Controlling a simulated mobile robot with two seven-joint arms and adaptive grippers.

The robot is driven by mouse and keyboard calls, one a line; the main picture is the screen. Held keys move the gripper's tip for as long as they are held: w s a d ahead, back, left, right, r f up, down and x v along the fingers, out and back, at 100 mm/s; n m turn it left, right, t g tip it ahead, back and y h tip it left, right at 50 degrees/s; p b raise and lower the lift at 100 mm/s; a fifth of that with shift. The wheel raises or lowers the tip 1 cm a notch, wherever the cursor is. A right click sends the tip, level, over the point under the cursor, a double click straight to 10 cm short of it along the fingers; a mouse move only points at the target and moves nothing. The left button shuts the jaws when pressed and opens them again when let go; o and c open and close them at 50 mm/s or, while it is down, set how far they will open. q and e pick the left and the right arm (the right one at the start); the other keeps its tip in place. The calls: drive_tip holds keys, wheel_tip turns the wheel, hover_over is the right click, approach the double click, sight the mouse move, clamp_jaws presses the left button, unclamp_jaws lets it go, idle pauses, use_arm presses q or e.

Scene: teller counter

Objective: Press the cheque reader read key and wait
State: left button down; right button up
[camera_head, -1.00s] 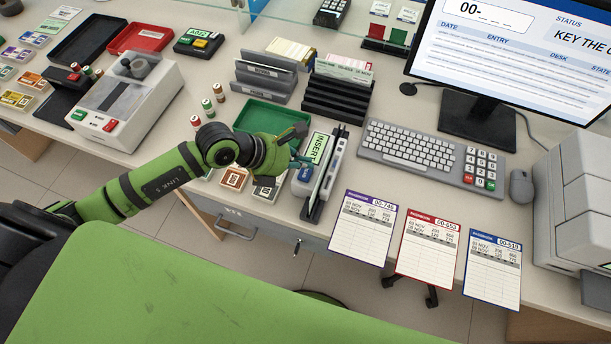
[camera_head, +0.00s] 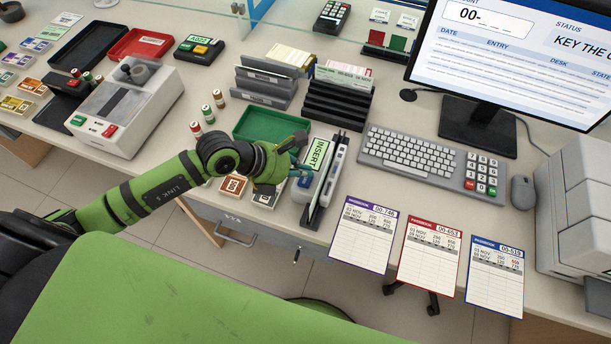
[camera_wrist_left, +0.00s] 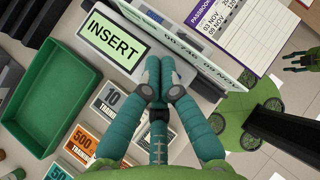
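The cheque reader (camera_head: 328,183) is a pale grey upright unit with a slot and a green lit display reading INSERT (camera_head: 318,155). The display also shows in the left wrist view (camera_wrist_left: 113,38). My left gripper (camera_head: 304,176) reaches the reader's near left end, just below the display. In the left wrist view its teal fingers (camera_wrist_left: 158,78) are together with nothing between them, and the tips overlap the reader's top. They hide the read key; contact cannot be told. A green gripper (camera_wrist_left: 303,60), apparently my right, shows small at the wrist view's right edge; its finger state is unclear.
A green tray (camera_head: 244,136) and banknote bundles (camera_head: 233,187) lie left of the reader. Three passbooks (camera_head: 362,236) lie along the counter's front edge. A keyboard (camera_head: 415,155) is to the right, and black racks (camera_head: 335,108) stand behind.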

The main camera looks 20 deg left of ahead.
sight(302, 179)
use_arm(q)
drive_tip(key=shift+f, duration=0.2)
idle(0.4)
drive_tip(key=shift+f+b, duration=0.3)
drive_tip(key=shift+b, duration=0.05)
drive_tip(key=shift+f+b, duration=0.35)
drive_tip(key=shift+f, duration=0.1)
idle(0.5)
drive_tip(key=shift+r, duration=0.15)
drive_tip(key=shift+r+p, duration=0.8)
drive_tip(key=shift+p, duration=0.1)
wheel_tip(302, 179, up, 5)
drive_tip(key=p, duration=0.4)
idle(0.3)
